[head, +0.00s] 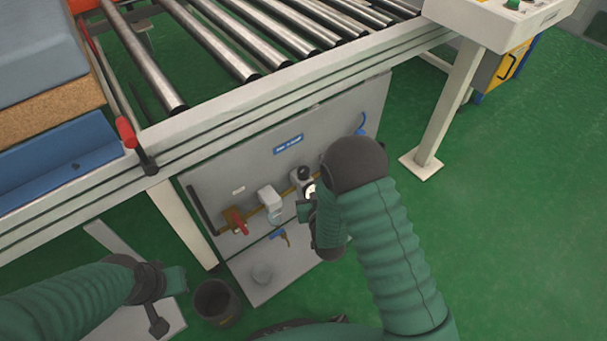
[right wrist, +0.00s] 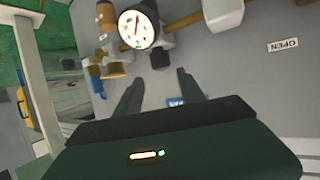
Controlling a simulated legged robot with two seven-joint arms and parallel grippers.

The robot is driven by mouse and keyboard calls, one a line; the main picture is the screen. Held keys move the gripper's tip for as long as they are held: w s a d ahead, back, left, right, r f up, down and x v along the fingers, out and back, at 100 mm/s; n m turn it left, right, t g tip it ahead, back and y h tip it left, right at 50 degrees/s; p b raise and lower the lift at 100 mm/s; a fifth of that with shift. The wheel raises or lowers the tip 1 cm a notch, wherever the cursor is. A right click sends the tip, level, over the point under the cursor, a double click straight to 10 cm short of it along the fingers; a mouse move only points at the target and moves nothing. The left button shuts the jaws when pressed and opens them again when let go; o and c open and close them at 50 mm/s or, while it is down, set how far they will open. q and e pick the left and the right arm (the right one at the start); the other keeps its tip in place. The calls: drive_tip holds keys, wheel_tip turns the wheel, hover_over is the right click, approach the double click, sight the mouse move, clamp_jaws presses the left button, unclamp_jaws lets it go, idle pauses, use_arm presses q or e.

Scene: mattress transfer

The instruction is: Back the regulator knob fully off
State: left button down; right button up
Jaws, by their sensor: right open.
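The black regulator knob (head: 301,174) sits on top of the regulator on the grey panel under the roller conveyor. A round white gauge (head: 311,190) is just below it, partly hidden by my right gripper (head: 309,208). In the right wrist view the gauge (right wrist: 137,29) has a red needle, and the dark knob (right wrist: 160,57) is beside it. There my right gripper (right wrist: 160,78) is open, its two fingers apart and pointing towards the knob, with nothing seen between them. My left gripper (head: 172,283) is low at the left, away from the panel; its jaw state is unclear.
A red valve handle (head: 237,222), a white filter unit (head: 270,200) and a small blue-handled valve (head: 279,234) share the panel. The conveyor's frame (head: 250,100) runs above it. A dark bucket (head: 215,302) stands on the floor.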

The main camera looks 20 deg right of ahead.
sight(305, 175)
drive_tip(key=b+x, duration=0.3)
drive_tip(key=x, duration=0.6)
drive_tip(key=shift+w+f+b, duration=0.3)
drive_tip(key=shift+w, duration=0.45)
clamp_jaws()
